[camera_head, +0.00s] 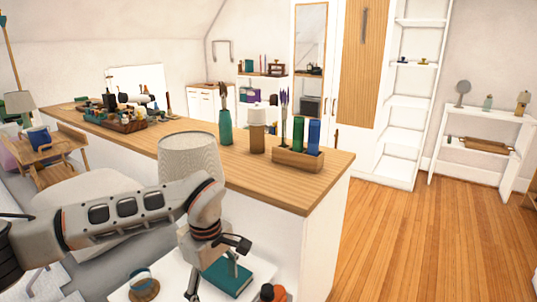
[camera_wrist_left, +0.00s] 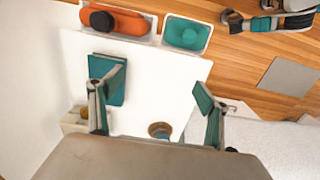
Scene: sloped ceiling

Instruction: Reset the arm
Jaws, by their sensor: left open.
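My left arm comes in from the left in the head view and bends down over a low white table (camera_head: 178,268). Its gripper (camera_head: 213,277) points down with its fingers spread. A teal book (camera_head: 228,276) lies on the table close to the right finger. In the left wrist view the gripper (camera_wrist_left: 155,95) is open, with nothing between its fingers. There the book (camera_wrist_left: 107,88) lies partly behind the left finger, and I cannot tell whether they touch.
A cup on a round coaster (camera_head: 144,290) and an orange-red object (camera_head: 273,292) stand near the gripper. A lamp (camera_head: 187,158) rises behind the arm. A wooden-topped counter (camera_head: 310,190) holds a planter with cylinders (camera_head: 297,158). The wooden floor (camera_head: 400,240) at right is clear.

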